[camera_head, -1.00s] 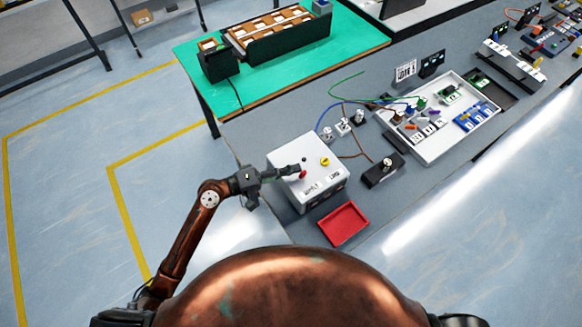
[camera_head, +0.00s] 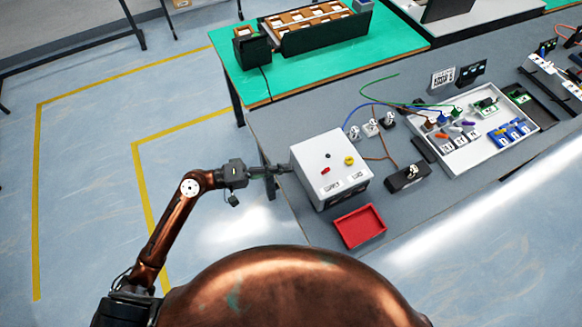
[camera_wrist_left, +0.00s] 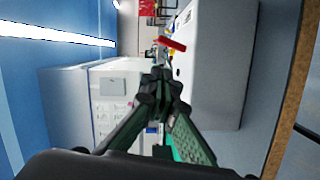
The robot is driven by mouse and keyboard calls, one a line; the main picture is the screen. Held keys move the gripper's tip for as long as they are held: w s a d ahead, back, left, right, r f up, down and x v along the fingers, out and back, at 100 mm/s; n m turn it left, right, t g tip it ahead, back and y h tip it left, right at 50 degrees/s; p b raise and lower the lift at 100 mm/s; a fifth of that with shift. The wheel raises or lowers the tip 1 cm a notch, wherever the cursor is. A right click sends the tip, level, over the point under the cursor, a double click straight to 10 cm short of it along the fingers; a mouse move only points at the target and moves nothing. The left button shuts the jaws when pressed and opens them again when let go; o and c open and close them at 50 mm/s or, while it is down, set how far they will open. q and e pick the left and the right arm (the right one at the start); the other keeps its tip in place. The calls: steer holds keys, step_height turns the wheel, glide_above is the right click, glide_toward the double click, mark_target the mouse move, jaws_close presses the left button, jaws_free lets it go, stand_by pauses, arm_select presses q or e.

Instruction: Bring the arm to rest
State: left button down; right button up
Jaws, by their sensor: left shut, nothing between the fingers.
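My left arm reaches in from the left in the head view. Its gripper (camera_head: 282,170) is shut and empty, level with the left side of the white control box (camera_head: 328,160), with its tips close to the box's left edge. I cannot tell whether they touch it. In the left wrist view the gripper fingers (camera_wrist_left: 160,88) meet at their tips with nothing between them, and the white box (camera_wrist_left: 215,70) stands to their right with a red part (camera_wrist_left: 172,43) sticking out. My right gripper is not in view.
A red tray (camera_head: 360,227) lies in front of the box on the grey table (camera_head: 285,128). A black switch block (camera_head: 407,178), wires and a white component tray (camera_head: 478,152) are to the right. A green bench (camera_head: 300,80) is behind. The floor left of the table is clear.

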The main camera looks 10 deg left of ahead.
arm_select(q)
steer(key=shift+f, duration=0.1)
stand_by(0.5)
steer(key=s+a+f+m+y, duration=0.1)
steer(key=s+a+f+y, duration=0.3)
steer(key=f, duration=0.5)
steer(key=s+a+f+m+y, duration=0.1)
steer(key=s+a+f+y, duration=0.35)
steer(key=f, duration=0.35)
steer(key=s+a+f+g+y, duration=0.1)
steer(key=s+a+f+y, duration=0.25)
steer(key=s+a, duration=0.6)
steer(key=s+a+f+g+y, duration=0.1)
steer(key=s+a+f+y, duration=0.1)
steer(key=s+a+y, duration=0.5)
step_height(320, 180, down, 28)
steer(key=s+a+g+h, duration=0.2)
steer(key=s, duration=0.1)
steer(key=s+f, duration=1.8)
steer(key=s, duration=0.2)
steer(key=shift+s+d+f+m+g, duration=0.15)
steer(key=shift+s+f+m+g, duration=0.15)
steer(key=shift+g, duration=0.1)
